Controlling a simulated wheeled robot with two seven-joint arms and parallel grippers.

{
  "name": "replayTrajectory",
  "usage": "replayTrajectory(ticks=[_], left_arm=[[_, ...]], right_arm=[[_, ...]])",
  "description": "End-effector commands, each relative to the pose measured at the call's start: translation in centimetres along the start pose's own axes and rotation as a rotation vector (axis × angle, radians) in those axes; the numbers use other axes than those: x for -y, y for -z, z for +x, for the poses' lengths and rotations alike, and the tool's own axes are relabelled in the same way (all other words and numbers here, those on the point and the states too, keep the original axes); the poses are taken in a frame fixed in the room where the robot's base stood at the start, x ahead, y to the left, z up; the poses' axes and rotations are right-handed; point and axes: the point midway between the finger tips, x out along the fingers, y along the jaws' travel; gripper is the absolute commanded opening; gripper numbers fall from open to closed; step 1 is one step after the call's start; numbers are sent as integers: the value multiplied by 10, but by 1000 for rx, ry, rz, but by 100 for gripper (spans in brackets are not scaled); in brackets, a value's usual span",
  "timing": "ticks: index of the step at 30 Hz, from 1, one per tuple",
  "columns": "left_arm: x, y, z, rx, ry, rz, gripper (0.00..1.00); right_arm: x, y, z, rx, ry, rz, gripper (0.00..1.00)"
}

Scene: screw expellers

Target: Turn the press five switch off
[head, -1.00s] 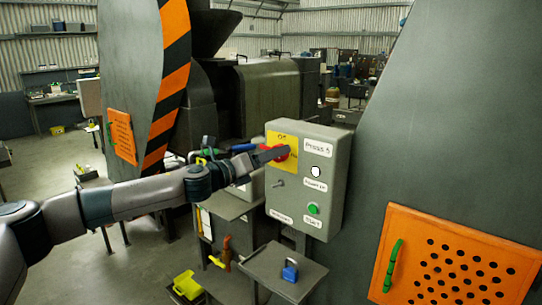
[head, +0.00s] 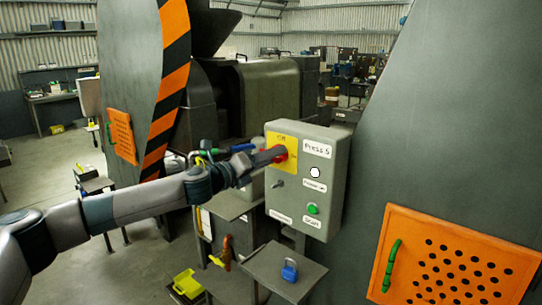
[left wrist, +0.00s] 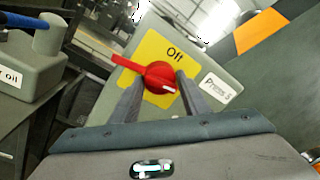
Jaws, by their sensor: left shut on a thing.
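The press five switch is a red rotary knob (left wrist: 159,77) on a yellow plate (left wrist: 150,48) marked "Off", fixed to a grey control box (head: 328,180) labelled "Press 5". My left gripper (head: 280,154) reaches the knob from the left. In the left wrist view its two fingers (left wrist: 157,88) stand on either side of the knob, shut on it. The knob's red handle points to the upper left and a pale mark shows at its lower right. In the head view the fingers hide much of the knob. My right gripper is not in view.
Below the knob the box has a small toggle (head: 278,183), a white light (head: 315,172) and a green button (head: 313,209). A blue padlock (head: 290,270) sits on a metal stand under the box. A large grey machine with an orange perforated panel (head: 455,260) stands at the right.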

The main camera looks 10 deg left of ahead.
Motion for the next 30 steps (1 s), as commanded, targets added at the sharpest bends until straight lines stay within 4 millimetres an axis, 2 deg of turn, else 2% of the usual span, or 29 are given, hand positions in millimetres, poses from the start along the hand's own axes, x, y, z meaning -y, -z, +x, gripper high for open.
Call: replayTrajectory(ticks=[30], left_arm=[[-1, 5, 0, 74, 47, -935, 19]], right_arm=[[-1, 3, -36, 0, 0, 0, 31]])
